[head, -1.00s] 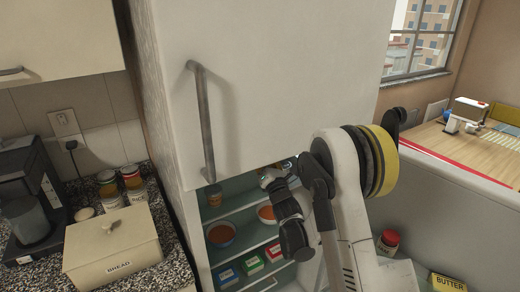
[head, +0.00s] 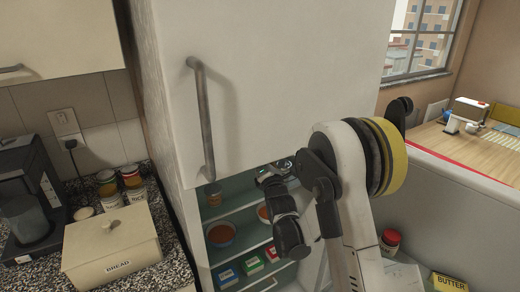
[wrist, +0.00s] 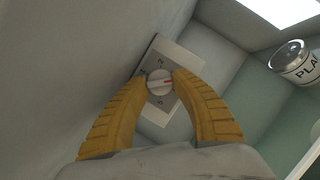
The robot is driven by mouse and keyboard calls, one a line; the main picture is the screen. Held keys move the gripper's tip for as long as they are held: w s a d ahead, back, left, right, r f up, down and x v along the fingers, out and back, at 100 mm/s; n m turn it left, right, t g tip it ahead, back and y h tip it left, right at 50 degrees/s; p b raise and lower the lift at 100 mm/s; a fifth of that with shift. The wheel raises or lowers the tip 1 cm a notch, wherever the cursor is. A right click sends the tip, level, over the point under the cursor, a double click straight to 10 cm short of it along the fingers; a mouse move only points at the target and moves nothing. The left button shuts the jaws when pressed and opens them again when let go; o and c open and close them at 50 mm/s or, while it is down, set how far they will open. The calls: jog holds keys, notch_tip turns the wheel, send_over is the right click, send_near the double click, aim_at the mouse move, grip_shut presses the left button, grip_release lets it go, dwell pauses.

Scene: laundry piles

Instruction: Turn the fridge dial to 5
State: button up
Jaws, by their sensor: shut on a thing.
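The fridge dial (wrist: 159,83) is a small round white knob with a red mark, on a pale plate (wrist: 182,62) with printed numbers, in the wrist view. The red mark points right in that view. My gripper (wrist: 160,84) has its two yellow fingers shut on the dial, one on each side. In the head view my gripper (head: 268,172) reaches into the open fridge compartment below the upper door, and its fingertips and the dial are hidden there. Not all numbers on the plate are readable.
Fridge shelves hold bowls (head: 221,235) and small boxes (head: 252,265) below my gripper. A can (wrist: 296,62) stands to the right in the wrist view. The closed upper door (head: 270,80) hangs above my arm. A bread box (head: 110,245) sits on the counter at left.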

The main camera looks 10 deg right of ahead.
jog(key=shift+m+g+h, duration=0.4)
jog(key=shift+m+h, duration=0.2)
jog(key=shift+m, duration=0.7)
jog(key=o, duration=1.2)
